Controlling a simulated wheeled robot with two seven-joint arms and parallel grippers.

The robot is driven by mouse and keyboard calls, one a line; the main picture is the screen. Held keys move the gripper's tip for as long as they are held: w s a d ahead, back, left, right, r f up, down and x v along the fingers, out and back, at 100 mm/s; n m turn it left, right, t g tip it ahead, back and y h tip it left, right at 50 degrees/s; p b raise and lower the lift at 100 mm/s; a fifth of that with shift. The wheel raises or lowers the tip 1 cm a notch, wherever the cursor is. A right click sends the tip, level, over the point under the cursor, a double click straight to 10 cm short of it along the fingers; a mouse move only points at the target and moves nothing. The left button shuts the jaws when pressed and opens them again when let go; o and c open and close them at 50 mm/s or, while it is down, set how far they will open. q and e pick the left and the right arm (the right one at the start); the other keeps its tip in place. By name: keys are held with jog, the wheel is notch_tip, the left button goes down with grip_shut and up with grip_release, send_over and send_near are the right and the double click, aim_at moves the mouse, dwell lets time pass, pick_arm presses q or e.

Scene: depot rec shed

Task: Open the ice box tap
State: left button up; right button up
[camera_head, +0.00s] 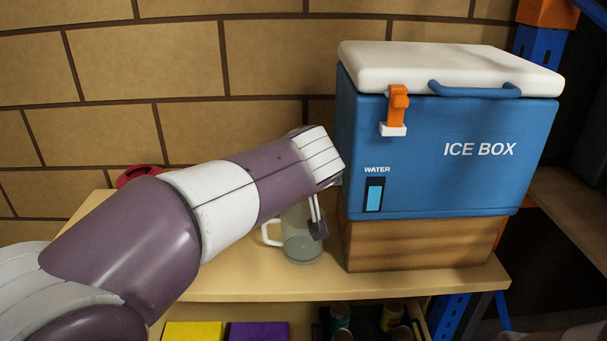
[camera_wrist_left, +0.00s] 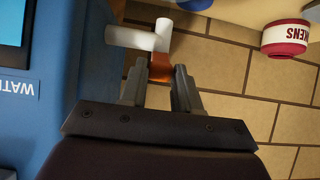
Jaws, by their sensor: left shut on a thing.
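The blue ice box (camera_head: 440,165) has a white lid and stands on a wooden block on the shelf. Its tap shows in the left wrist view as a white pipe and spout (camera_wrist_left: 130,38) with an orange lever (camera_wrist_left: 160,67). My left gripper (camera_head: 317,222) is at the box's left side. In the left wrist view, my left gripper (camera_wrist_left: 159,84) is shut on the orange lever, one finger on each side. In the head view my arm hides the tap. A clear mug (camera_head: 300,248) stands upright below the gripper, partly hidden by it. My right gripper is out of view.
The wooden block (camera_head: 425,243) rests on the shelf top (camera_head: 250,288). A red and white tin (camera_wrist_left: 285,38) stands near the brick wall. An orange latch (camera_head: 397,105) is on the box front. Yellow and purple boxes (camera_head: 258,331) are below.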

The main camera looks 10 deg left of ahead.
pick_arm(q)
jog(key=o, duration=1.1)
jog(key=shift+c, duration=0.2)
jog(key=p+v, duration=0.4)
jog(key=v, duration=0.8)
jog(key=shift+s, duration=0.3)
jog(key=shift+d+r, duration=0.1)
jog(key=shift+r, duration=0.05)
